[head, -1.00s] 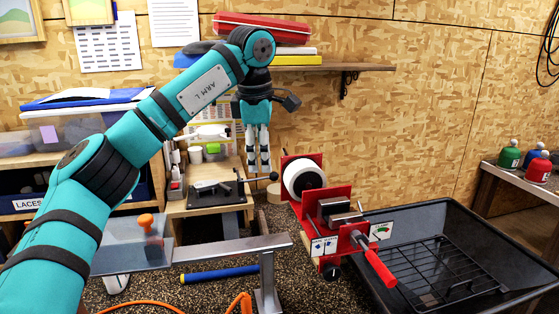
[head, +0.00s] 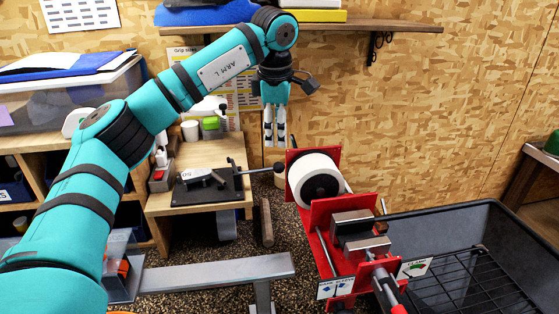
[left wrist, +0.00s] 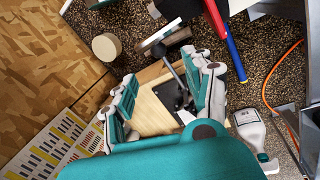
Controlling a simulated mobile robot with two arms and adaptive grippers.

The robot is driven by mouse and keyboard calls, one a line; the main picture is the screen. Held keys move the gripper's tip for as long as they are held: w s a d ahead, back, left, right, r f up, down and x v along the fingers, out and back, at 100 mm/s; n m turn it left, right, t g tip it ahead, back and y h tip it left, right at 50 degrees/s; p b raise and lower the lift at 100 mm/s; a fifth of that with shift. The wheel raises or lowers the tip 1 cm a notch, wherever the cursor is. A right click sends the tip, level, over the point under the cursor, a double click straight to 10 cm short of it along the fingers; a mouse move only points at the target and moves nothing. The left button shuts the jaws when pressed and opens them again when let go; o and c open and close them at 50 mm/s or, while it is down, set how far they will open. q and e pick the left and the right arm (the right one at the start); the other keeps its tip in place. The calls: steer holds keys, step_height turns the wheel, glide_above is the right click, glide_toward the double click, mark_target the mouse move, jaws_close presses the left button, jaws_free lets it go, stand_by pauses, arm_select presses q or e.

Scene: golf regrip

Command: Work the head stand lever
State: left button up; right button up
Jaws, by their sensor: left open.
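A black stand (head: 208,187) with a flat plate lies on a small wooden bench (head: 222,155). Its thin lever (head: 257,171) reaches right, ending in a dark ball knob (head: 279,168). My left gripper (head: 274,144) is open and points down, its fingertips just above the knob in the head view. In the left wrist view, my left gripper (left wrist: 159,65) has its fingers spread, with the lever's knob (left wrist: 158,50) showing between and beyond the tips. I cannot tell whether they touch. The stand (left wrist: 172,95) is partly hidden by a finger there. My right gripper is not in view.
A red clamp machine (head: 330,215) with a white roll (head: 315,178) stands close right of the knob. A black tub (head: 480,225) with a wire rack is at right. A grey metal bar (head: 215,273) crosses the front. A shelf (head: 350,28) is above.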

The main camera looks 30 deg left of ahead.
mark_target(280, 164)
arm_select(q)
steer(key=p+x, duration=0.1)
steer(key=x, duration=0.2)
steer(key=p+x, duration=0.1)
steer(key=x, duration=0.3)
steer(key=shift+w+f, duration=0.25)
steer(key=shift+w, duration=0.05)
steer(key=shift+x, duration=1.25)
steer(key=shift+f+p, duration=0.35)
steer(key=shift+w+f, duration=0.1)
steer(key=shift+f, duration=0.25)
jaws_close()
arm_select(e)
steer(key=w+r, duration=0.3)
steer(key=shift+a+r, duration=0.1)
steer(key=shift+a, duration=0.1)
